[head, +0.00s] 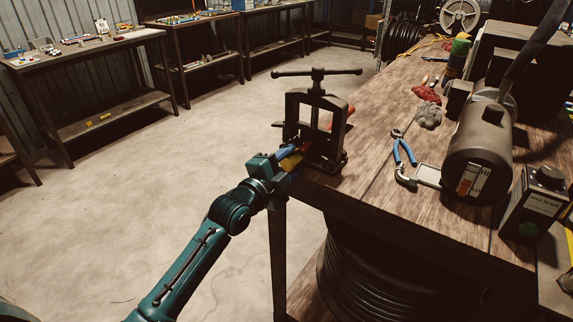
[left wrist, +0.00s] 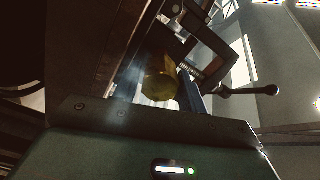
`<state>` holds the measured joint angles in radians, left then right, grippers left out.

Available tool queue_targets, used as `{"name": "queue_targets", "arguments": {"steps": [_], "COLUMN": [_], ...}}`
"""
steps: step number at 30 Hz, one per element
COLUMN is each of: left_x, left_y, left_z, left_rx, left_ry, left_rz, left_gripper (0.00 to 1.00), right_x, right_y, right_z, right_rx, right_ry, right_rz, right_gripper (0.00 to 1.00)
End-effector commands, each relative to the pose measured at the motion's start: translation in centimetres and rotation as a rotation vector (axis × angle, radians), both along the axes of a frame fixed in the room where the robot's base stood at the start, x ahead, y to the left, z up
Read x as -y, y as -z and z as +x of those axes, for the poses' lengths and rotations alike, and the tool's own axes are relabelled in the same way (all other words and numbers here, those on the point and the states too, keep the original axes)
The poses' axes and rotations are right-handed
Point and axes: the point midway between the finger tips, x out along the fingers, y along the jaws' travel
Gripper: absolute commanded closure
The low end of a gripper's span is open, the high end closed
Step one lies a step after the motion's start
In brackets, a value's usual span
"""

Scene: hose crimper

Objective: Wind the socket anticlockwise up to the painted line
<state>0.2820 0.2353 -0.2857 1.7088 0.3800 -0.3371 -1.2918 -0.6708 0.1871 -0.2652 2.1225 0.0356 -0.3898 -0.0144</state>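A brass-yellow socket (head: 291,161) sits at the near side of the dark bench vise (head: 334,142), on the left corner of the bench. A red hose (head: 344,115) shows at the vise's far side. My left gripper (head: 286,155) is at the socket, with a blue finger along its upper side. In the left wrist view the socket's round end (left wrist: 160,86) faces me, beside a blue finger (left wrist: 191,96). Whether the fingers touch the socket is unclear in the dim view. I cannot make out the painted line. My right gripper is out of view.
The vise's T-handle (head: 318,73) stands above. Open floor (head: 190,160) lies left of the bench.

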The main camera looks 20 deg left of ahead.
Motion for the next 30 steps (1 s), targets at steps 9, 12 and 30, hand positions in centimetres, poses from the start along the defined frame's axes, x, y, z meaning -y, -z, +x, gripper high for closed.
{"name": "queue_targets", "arguments": {"steps": [9, 12, 30], "left_x": [-0.1, -0.5, -1.8], "left_y": [0.0, -0.2, 0.0], "left_z": [-0.2, -1.0, -4.7], "left_rx": [-0.003, -0.004, -0.002], "left_ry": [-0.001, -0.001, -0.001], "left_rz": [-0.003, -0.003, -0.006], "left_gripper": [0.53, 0.53, 0.53], "right_x": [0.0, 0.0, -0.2], "right_y": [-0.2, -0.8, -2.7], "right_z": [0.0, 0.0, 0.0], "right_rx": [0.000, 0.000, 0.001], "right_ry": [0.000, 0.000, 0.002], "right_rz": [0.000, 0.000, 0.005], "right_gripper": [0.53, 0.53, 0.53]}}
